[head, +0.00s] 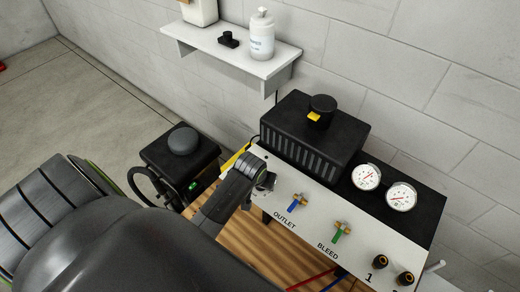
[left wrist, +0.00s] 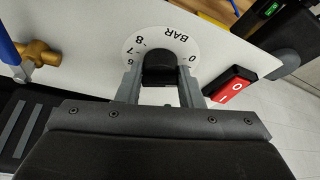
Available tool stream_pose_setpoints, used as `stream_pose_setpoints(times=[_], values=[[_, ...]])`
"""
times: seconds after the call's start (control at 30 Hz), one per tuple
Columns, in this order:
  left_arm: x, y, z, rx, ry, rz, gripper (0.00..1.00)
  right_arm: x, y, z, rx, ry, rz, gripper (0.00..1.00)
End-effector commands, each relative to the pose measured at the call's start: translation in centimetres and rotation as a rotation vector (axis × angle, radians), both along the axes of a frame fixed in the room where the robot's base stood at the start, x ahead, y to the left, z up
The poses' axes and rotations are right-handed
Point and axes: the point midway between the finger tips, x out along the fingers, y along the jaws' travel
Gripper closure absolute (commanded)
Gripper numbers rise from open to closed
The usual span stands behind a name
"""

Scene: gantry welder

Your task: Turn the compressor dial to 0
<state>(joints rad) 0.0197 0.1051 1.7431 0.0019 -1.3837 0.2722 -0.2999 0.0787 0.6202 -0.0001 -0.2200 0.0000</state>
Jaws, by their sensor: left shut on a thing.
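The compressor dial is a black knob (left wrist: 158,68) on a round white scale (left wrist: 178,38) marked BAR, with 6, 7, 8 and 0 showing in the left wrist view. My left gripper (left wrist: 160,88) has one finger on each side of the knob and is shut on it. No pointer mark on the knob is visible, so its setting cannot be read. In the head view my left gripper (head: 264,182) is at the left end of the white panel (head: 318,216), and my arm hides the dial. My right gripper is not in view.
A red rocker switch (left wrist: 231,84) sits close beside the gripper's right finger in the left wrist view. The panel also carries a blue OUTLET valve (head: 297,202), a green BLEED valve (head: 341,232) and two gauges (head: 367,177). A black ribbed box (head: 312,135) stands behind.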

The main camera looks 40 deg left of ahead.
Motion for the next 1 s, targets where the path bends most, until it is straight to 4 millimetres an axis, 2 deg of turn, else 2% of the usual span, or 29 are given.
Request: stream_pose_setpoints(times=[0.03, 0.2, 0.7, 0.73, 0.9, 1.0], values=[[0.06, -0.05, 0.36, 0.000, -0.001, 0.017, 0.89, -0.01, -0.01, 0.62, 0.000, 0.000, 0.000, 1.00], [0.11, -0.05, 0.22, 0.000, -0.003, 0.062, 0.89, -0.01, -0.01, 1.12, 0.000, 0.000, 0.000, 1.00], [0.13, -0.03, 0.07, 0.000, -0.004, 0.082, 0.89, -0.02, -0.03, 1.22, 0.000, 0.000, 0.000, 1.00], [0.13, -0.03, 0.07, 0.000, -0.004, 0.082, 0.65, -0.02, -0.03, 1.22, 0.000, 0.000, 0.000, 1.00], [0.11, -0.02, 0.05, 0.000, -0.003, 0.081, 0.45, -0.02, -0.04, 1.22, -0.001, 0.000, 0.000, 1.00], [0.09, -0.02, 0.03, 0.000, -0.002, 0.081, 0.45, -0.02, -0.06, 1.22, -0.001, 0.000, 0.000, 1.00]])
